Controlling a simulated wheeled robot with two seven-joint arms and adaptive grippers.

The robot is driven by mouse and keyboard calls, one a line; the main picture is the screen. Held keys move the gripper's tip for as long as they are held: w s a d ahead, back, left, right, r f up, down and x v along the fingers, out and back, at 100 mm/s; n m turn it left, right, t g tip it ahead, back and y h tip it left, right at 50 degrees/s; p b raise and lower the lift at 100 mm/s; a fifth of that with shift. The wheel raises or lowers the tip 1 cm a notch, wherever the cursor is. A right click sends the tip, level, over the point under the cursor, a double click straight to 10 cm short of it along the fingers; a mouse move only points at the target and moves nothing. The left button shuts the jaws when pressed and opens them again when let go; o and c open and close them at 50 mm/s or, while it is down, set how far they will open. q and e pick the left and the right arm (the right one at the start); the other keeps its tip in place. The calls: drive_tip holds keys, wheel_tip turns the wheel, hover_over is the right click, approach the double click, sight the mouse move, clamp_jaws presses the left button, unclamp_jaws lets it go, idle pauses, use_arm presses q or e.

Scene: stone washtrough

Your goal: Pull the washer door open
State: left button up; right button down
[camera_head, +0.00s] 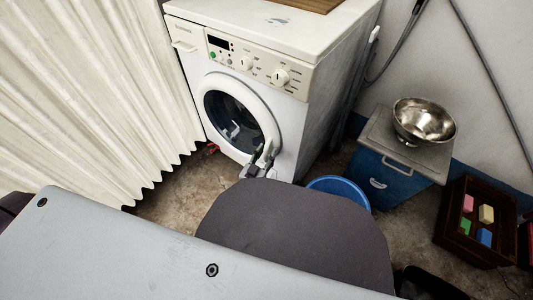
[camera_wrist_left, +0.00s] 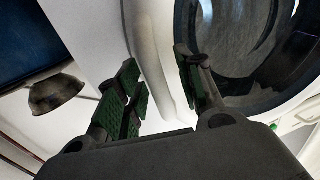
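The white washer (camera_head: 235,110) stands against the back wall. Its round door (camera_head: 238,115), with dark glass and a white rim, looks closed. My left gripper (camera_head: 264,154) is at the door's lower right edge. In the left wrist view the left gripper (camera_wrist_left: 160,72) is open, its green-padded fingers well apart. The white door rim (camera_wrist_left: 160,50) runs up between them. One finger is over the dark glass side and the other is outside the rim. I cannot tell whether either finger touches it. My right gripper is not in view.
A blue tub (camera_head: 341,188) is on the floor right of the washer. A blue cabinet (camera_head: 385,180) bears a steel bowl (camera_head: 424,122). A dark crate (camera_head: 465,252) with coloured blocks is farther right. A pleated white curtain (camera_head: 85,90) hangs at the left.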

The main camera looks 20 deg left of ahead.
use_arm(q)
drive_tip(key=shift+s, duration=0.1)
clamp_jaws()
drive_tip(key=shift+s, duration=0.1)
